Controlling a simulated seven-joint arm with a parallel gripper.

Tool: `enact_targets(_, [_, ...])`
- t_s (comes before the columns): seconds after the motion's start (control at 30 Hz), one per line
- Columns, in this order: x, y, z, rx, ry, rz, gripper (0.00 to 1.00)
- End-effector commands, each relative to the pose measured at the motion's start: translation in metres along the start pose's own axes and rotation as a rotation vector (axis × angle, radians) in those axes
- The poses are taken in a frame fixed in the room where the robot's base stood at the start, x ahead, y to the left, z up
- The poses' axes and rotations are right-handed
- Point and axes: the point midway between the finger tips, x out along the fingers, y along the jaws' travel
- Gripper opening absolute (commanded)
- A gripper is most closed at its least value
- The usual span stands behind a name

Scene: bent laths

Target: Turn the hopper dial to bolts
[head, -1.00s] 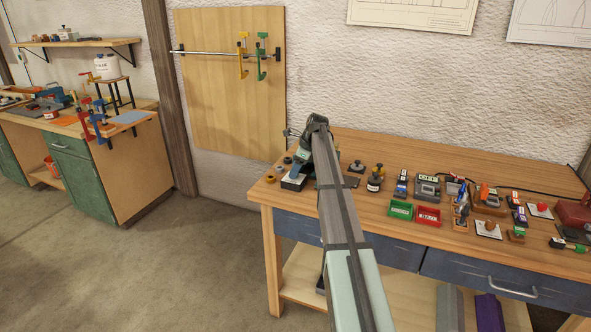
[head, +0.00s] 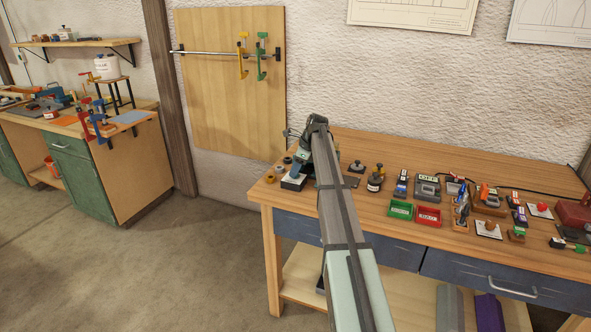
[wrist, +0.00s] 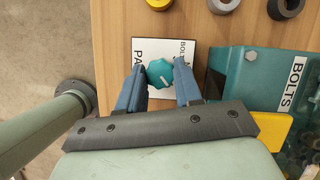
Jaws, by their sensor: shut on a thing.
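The hopper dial is a round teal knob (wrist: 160,73) with a pale pointer mark, on a white plate (wrist: 143,44). The mark seems to point toward the right, but its exact aim is hard to read. Partly covered labels show "BOL" at the plate's upper right, "PA" at its left and an "N" at its right. My gripper (wrist: 160,76) has its blue fingers on either side of the knob and is shut on it. In the head view my gripper (head: 297,170) is low over the white plate (head: 291,184); the knob is hidden there.
A teal hopper (wrist: 232,61) with a "BOLTS" label stands right of the dial, with a yellow part (wrist: 275,130) in front. A green tray (head: 400,210) and a red tray (head: 428,217) sit farther right.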

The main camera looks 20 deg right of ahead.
Motion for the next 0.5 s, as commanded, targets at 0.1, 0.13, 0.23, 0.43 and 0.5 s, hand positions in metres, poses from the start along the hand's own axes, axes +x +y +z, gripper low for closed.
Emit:
enact_targets(0.1, [-0.0001, -0.0001, 0.0001, -0.015, 0.000, 0.007, 0.04])
enact_targets(0.13, [-0.0001, -0.0003, 0.0001, -0.023, 0.000, 0.010, 0.04])
enact_targets(0.23, [-0.0002, -0.0010, 0.0001, -0.058, 0.000, 0.026, 0.04])
enact_targets(0.43, [-0.0003, -0.0029, 0.0002, -0.178, 0.000, 0.076, 0.04])
enact_targets(0.5, [-0.0003, -0.0034, 0.0003, -0.229, 0.001, 0.098, 0.04])
